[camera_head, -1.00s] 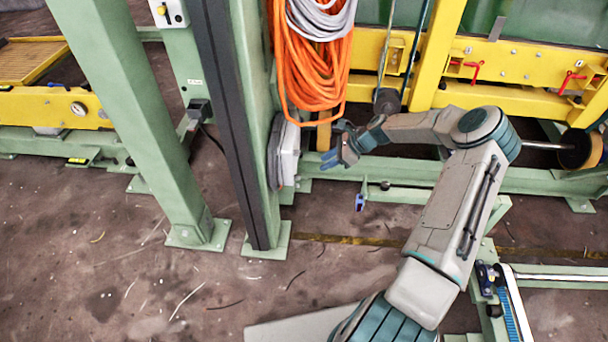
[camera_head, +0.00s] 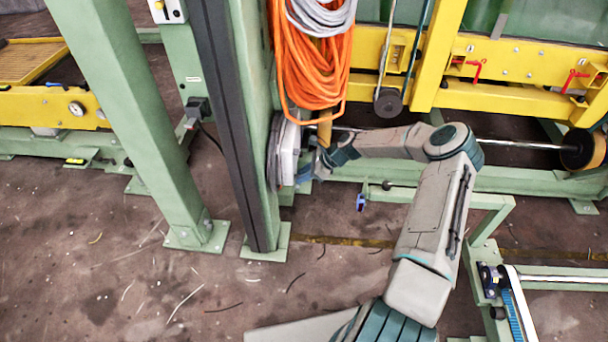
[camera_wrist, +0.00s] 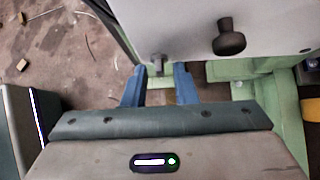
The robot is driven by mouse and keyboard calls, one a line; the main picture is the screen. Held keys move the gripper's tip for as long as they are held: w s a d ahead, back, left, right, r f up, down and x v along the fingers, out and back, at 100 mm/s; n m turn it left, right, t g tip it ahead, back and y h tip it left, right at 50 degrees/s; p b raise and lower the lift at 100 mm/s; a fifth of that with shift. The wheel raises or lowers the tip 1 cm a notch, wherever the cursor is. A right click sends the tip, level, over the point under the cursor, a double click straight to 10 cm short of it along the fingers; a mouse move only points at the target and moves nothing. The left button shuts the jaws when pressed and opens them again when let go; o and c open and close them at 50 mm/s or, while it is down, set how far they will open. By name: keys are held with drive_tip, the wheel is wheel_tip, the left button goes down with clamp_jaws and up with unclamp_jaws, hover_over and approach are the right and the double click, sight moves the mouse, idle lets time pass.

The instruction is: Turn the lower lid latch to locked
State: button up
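The grey box (camera_head: 289,152) is mounted on the side of the green post in the head view. Its pale lid (camera_wrist: 185,25) fills the upper part of the wrist view. A small grey latch (camera_wrist: 157,63) sits at the lid's near edge. My gripper (camera_wrist: 160,78) is open, with its blue fingertips close to the latch, one on either side; I cannot tell if they touch it. In the head view my gripper (camera_head: 306,170) is beside the box, and the latch cannot be made out there.
A black round knob (camera_wrist: 229,38) stands out from the lid, right of the latch. Orange cable coils (camera_head: 310,65) hang just above the box and my wrist. The green post (camera_head: 245,110) stands close on the left. Green frame rails (camera_head: 430,180) run behind my arm.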

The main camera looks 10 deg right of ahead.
clamp_jaws()
drive_tip(key=shift+s+t, duration=0.1)
drive_tip(key=shift+t, duration=0.2)
drive_tip(key=n+t+b, duration=0.3)
drive_tip(key=t+b, duration=0.1)
drive_tip(key=b, duration=0.2)
drive_tip(key=s+f+n+t+b, duration=0.1)
drive_tip(key=n+t+b, duration=0.2)
drive_tip(key=b, duration=0.3)
drive_tip(key=n+t+b, duration=0.2)
drive_tip(key=t+b, duration=0.3)
drive_tip(key=b, duration=0.2)
drive_tip(key=shift+s+a+f+n+h, duration=0.2)
drive_tip(key=shift+f+n+h, duration=0.1)
drive_tip(key=shift+f+n, duration=0.1)
drive_tip(key=shift+r+t, duration=0.1)
drive_tip(key=shift+t, duration=0.2)
